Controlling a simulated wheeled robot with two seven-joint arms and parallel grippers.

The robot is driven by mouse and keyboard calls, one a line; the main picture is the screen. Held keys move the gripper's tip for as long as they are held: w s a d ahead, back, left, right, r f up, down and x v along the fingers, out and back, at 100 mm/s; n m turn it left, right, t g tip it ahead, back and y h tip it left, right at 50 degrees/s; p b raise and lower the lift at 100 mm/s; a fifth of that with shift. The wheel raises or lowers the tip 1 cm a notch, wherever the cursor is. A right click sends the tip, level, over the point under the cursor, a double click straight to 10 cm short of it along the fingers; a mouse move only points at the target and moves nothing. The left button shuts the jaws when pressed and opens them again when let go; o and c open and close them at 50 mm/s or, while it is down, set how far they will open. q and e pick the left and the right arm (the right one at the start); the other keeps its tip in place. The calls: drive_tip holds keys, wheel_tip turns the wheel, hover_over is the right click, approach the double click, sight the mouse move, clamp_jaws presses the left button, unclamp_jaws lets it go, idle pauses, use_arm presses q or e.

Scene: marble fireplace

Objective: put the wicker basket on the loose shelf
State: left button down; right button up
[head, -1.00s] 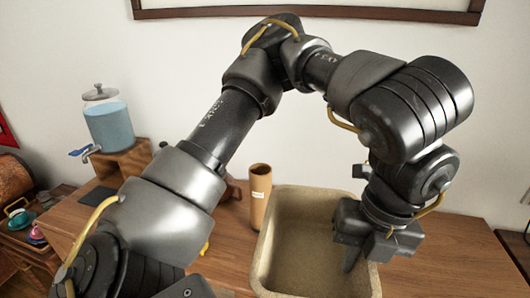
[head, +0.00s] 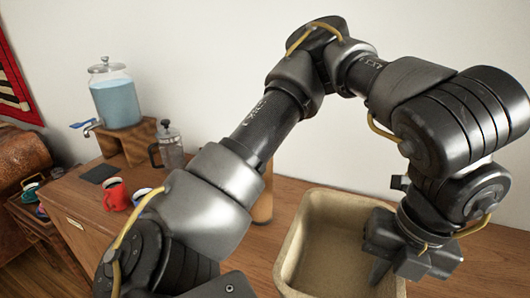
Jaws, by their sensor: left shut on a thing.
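The wicker basket (head: 312,235) is a deep beige, open, rectangular bin in the lower middle of the head view. It looks empty. My left gripper (head: 385,262) is at its right side, shut on the basket's wall, with one finger showing inside. The arm covers the basket's right rim. I cannot tell whether the basket's bottom rests on the wooden top or is held above it. My right gripper is not in view. I cannot make out a loose shelf.
The wooden cabinet top (head: 240,262) bears a red mug (head: 117,195), a white-and-blue mug (head: 146,198), a French press (head: 170,145) and a tan cylinder (head: 263,205), partly hidden by my arm. A blue drink dispenser (head: 117,103) stands on a wooden stand (head: 130,142). A lower surface is at left.

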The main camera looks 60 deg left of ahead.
sight(354, 243)
use_arm(q)
drive_tip(key=shift+r, duration=0.1)
